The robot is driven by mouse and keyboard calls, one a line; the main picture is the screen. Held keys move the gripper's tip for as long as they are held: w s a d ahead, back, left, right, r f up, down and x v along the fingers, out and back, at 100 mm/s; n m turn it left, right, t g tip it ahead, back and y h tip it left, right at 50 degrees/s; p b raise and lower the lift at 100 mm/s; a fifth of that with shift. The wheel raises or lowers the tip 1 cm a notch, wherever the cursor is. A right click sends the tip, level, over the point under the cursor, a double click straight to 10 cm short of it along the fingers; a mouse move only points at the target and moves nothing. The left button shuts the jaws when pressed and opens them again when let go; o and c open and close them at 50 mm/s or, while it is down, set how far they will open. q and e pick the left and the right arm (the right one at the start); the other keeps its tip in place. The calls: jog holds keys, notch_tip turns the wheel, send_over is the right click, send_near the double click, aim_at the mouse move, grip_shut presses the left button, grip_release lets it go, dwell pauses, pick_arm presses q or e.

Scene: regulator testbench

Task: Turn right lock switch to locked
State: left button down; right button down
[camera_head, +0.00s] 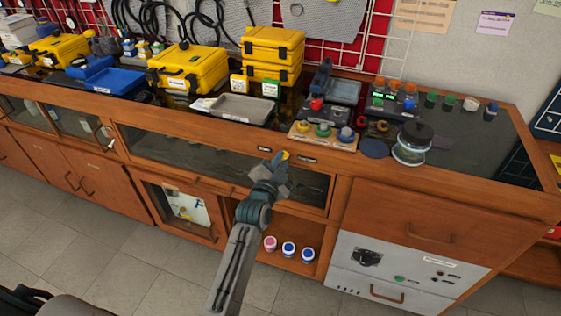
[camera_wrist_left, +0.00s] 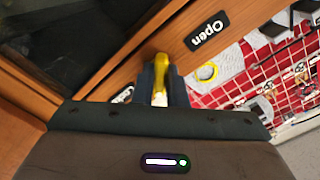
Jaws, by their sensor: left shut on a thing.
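The yellow lock switch (camera_head: 286,155) is on the wooden front strip of the bench, between two small dark labels. Its yellow handle (camera_wrist_left: 160,66) stands between the fingers in the left wrist view. My left gripper (camera_head: 279,162) is shut on this handle. The "Open" label (camera_wrist_left: 208,33) lies to one side of it, and it is the left label (camera_head: 264,149) in the head view. The other label (camera_head: 307,160) is partly hidden by my gripper in the wrist view. The fingers cover much of the switch, so its exact setting is unclear. My right gripper is not in view.
A glass-fronted compartment (camera_head: 215,160) is below the strip. On the bench above stand a grey tray (camera_head: 233,108), a board with colored knobs (camera_head: 322,135) and a glass jar (camera_head: 411,150). Wooden drawers (camera_head: 420,225) are to the right.

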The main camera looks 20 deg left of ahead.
pick_arm(q)
jog(key=c, duration=1.5)
grip_release()
jog(key=shift+o, duration=0.2)
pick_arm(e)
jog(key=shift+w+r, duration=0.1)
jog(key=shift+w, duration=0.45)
